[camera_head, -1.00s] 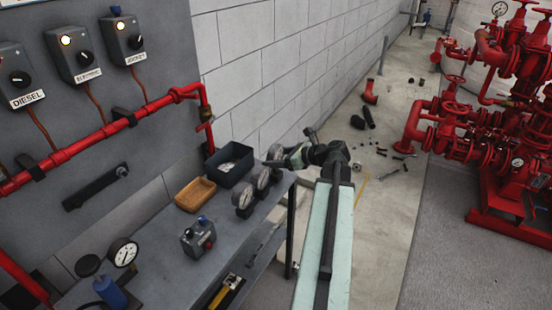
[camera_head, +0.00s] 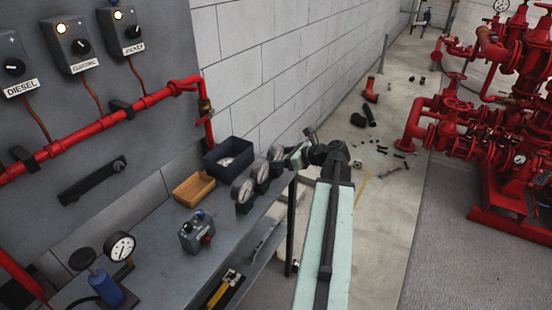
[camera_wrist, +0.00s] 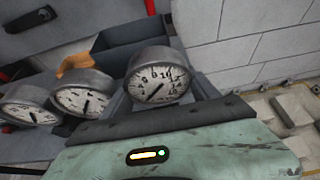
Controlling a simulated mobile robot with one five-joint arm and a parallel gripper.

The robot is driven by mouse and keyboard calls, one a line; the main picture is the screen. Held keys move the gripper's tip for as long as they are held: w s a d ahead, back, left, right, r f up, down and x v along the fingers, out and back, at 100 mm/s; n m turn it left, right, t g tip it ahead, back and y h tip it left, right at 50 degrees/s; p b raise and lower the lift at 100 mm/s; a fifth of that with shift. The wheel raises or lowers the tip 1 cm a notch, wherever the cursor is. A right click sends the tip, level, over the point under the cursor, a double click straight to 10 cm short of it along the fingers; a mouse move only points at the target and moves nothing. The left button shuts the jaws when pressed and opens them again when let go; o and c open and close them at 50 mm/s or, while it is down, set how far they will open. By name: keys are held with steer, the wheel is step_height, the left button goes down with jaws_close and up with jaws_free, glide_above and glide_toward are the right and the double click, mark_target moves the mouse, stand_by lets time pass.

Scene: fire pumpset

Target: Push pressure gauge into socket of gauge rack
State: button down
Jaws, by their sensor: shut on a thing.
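Three round pressure gauges with white dials stand in a row near the right end of the grey bench: a near one (camera_head: 243,190), a middle one (camera_head: 261,172) and a far one (camera_head: 276,154). In the wrist view the far gauge (camera_wrist: 158,78) sits upright between my dark fingers, its dial facing the camera. My gripper (camera_head: 285,157) is shut on this gauge. The other two gauges (camera_wrist: 82,93) (camera_wrist: 28,106) stand to its left, apart from it. The gauge rack and its socket are hidden or cannot be made out, so the seating of the held gauge cannot be told.
A black bin (camera_head: 228,157) and a tan tray (camera_head: 194,190) lie behind the gauges. A grey switch box (camera_head: 197,232) and a blue hand pump with a gauge (camera_head: 119,247) stand nearer. A block wall (camera_head: 270,75) rises behind. Red pumps (camera_head: 480,130) stand across the floor.

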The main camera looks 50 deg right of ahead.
mark_target(279, 157)
steer(key=shift+c, duration=0.7)
jaws_free()
steer(key=p+v, duration=0.3)
steer(key=v, duration=0.4)
steer(key=shift+r, duration=0.15)
steer(key=shift+s, duration=0.35)
steer(key=shift+r+p, duration=0.1)
steer(key=shift+p, duration=0.2)
